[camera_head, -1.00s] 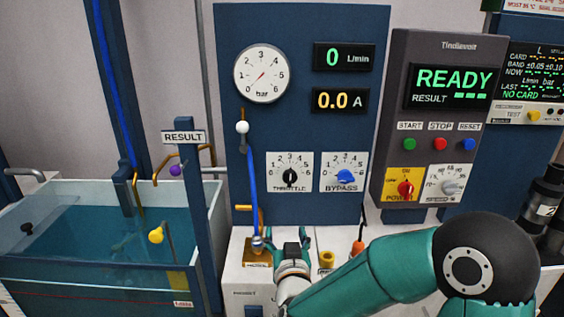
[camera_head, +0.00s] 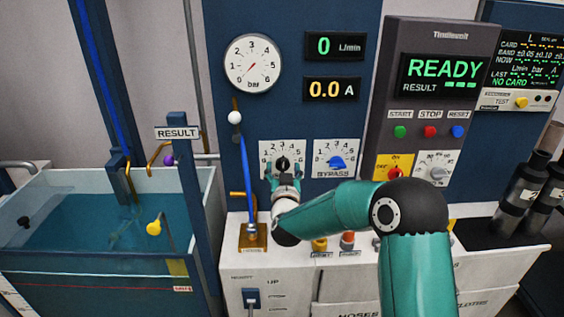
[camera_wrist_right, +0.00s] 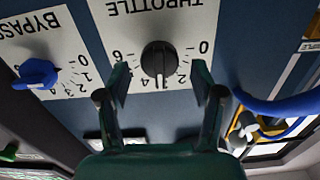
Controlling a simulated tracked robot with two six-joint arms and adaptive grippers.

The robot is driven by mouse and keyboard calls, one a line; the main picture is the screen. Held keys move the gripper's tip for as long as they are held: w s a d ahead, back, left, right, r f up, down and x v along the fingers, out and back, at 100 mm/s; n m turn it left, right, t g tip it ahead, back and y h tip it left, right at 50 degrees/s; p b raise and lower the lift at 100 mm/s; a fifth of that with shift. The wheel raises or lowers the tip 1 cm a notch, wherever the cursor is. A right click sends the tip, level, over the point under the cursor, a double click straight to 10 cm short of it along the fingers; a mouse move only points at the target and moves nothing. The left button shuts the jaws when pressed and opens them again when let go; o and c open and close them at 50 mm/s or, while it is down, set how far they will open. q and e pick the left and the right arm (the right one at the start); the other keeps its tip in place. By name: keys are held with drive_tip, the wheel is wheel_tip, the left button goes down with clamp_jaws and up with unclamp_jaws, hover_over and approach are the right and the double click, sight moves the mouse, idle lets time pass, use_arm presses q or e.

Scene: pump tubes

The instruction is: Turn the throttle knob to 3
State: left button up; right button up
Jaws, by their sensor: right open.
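The throttle knob (camera_head: 283,164) is black and round, on a white dial plate on the blue panel. It shows close up in the right wrist view (camera_wrist_right: 158,60), where the picture is upside down. Its white mark points to the middle of the scale, around 3; I cannot read the exact setting. My right gripper (camera_head: 283,177) is in front of the dial. In the wrist view my right gripper (camera_wrist_right: 160,82) is open and empty, one finger to each side of the knob, with visible gaps. My left gripper is not in view.
The blue bypass knob (camera_head: 337,162) is to the right of the throttle dial. A lever with a white ball (camera_head: 234,118) and a blue hose (camera_head: 248,180) stand close on the left. The pressure gauge (camera_head: 252,64) is above. A water tank (camera_head: 60,185) is at left.

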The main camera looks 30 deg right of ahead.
drive_tip(key=shift+x, duration=1.1)
drive_tip(key=c, duration=1.1)
drive_tip(key=shift+f+n+b, duration=0.15)
drive_tip(key=shift+n+b, duration=0.15)
drive_tip(key=shift+b, duration=0.1)
drive_tip(key=shift+a, duration=0.1)
drive_tip(key=o, duration=1.1)
